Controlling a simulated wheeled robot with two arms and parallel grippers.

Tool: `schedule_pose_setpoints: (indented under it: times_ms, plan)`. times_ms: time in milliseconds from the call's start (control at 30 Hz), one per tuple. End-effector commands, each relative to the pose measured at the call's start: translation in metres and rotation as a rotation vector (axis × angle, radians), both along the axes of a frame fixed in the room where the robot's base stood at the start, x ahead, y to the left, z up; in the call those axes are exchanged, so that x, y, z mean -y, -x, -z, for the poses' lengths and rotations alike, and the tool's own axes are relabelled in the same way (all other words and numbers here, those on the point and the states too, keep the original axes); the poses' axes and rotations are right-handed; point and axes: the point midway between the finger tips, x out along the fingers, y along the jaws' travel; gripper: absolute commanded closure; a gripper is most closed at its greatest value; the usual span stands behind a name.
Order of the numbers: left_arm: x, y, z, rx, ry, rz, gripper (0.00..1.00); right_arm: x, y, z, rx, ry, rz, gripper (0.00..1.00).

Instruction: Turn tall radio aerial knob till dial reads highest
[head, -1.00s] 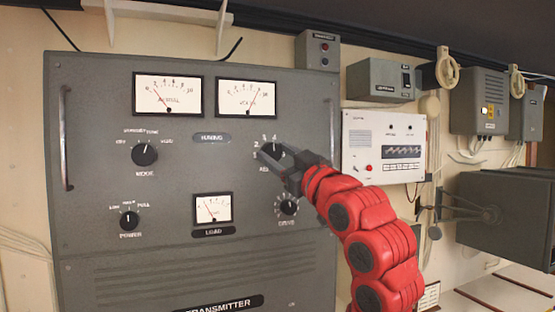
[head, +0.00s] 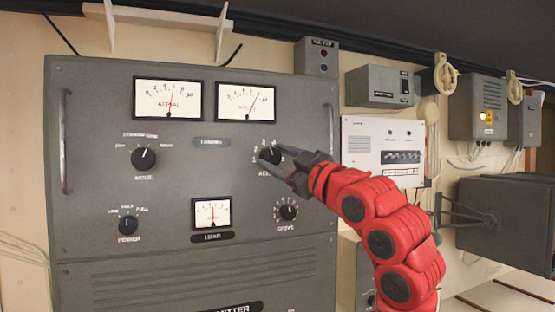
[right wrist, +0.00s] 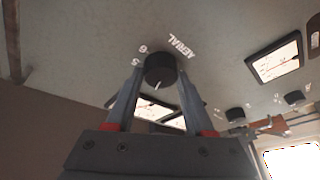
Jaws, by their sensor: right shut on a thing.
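The tall grey radio (head: 100,240) fills the left of the head view. Its black aerial knob (head: 274,155) sits right of centre, partly hidden by my right gripper (head: 272,168). The right wrist view shows the knob (right wrist: 160,70) between the two fingertips, with AERIAL printed beside it. My right gripper is shut on the knob. The aerial dial (head: 167,100) is at the top left, its needle near upright, slightly right of the middle. The load dial (head: 212,214) has its needle about upright. My left gripper is not in view.
The volts dial (head: 246,101) is right of the aerial dial. The mode knob (head: 144,158), power knob (head: 128,225) and drive knob (head: 288,213) are on the same panel. Metal handles (head: 66,140) stand out at the panel sides. A white box (head: 384,150) is at the right.

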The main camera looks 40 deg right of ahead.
Motion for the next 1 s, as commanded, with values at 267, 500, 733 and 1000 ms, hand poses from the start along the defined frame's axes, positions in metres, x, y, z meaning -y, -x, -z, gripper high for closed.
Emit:
schedule_pose_setpoints:
  times_ms: [267, 500, 733, 1000]
  plan:
    - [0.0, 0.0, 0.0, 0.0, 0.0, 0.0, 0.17, 0.0, 0.0, 0.0, 0.001, -0.001, 0.001, 0.17]
    - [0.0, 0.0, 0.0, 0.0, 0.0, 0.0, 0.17, 0.0, 0.0, 0.0, 0.001, -0.001, 0.001, 0.17]
    - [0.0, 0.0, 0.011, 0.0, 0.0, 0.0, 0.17, 0.003, 0.023, 0.009, 0.0, -0.001, 0.003, 0.17]
    - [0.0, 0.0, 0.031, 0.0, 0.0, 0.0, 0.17, 0.009, 0.091, 0.028, 0.001, 0.002, 0.009, 0.17]
